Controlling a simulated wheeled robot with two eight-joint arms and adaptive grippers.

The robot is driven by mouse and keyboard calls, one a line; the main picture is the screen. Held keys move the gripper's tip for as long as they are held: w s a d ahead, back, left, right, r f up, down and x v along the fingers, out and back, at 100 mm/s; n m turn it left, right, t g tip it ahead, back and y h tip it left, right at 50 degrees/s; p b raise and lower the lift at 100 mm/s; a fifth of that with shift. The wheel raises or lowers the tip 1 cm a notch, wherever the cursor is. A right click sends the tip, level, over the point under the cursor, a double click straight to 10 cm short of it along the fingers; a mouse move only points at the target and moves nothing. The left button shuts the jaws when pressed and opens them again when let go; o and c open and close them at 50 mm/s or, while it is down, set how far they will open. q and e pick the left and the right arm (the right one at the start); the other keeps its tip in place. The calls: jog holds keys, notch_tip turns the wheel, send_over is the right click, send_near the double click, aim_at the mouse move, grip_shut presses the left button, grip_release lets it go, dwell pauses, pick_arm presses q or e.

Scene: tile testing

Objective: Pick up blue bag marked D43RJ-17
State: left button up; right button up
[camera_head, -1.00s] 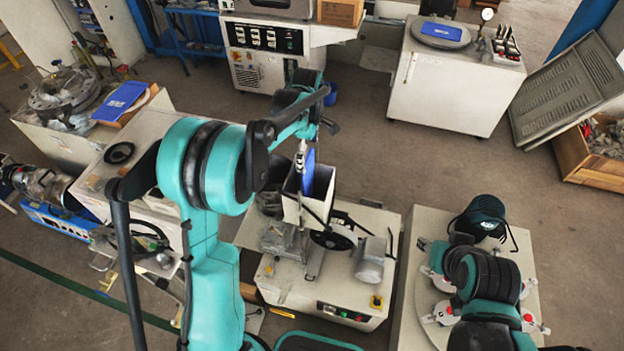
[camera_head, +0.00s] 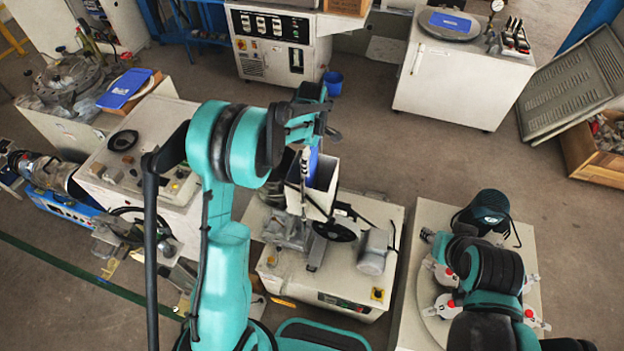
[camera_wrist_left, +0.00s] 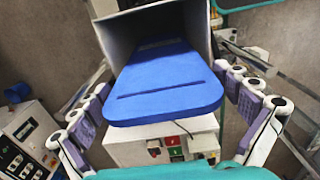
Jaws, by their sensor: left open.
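A blue bag (camera_wrist_left: 165,85) stands in the white open-topped hopper (camera_wrist_left: 108,38) of the middle machine, its near end sticking out toward the left wrist camera. It shows as a blue strip in the head view (camera_head: 313,163). No marking on it is legible. My left gripper (camera_wrist_left: 170,105) is open, with one padded finger on each side of the bag, apart from it. In the head view my left wrist and arm partly hide the hopper. Other blue bags lie on the left machine (camera_head: 125,89) and the back right cabinet (camera_head: 450,21). My right gripper does not show.
The middle machine (camera_head: 330,285) carries a motor and a dark wheel beside the hopper. A machine with a round plate and red-tipped clamps (camera_head: 440,322) stands to its right, under my right arm. Open floor (camera_head: 430,155) lies behind them.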

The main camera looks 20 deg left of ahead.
pick_arm(q)
jog(key=shift+c, duration=0.3)
jog(key=c, duration=1.2)
jog(key=shift+r, duration=0.1)
jog(key=shift+c, duration=0.2)
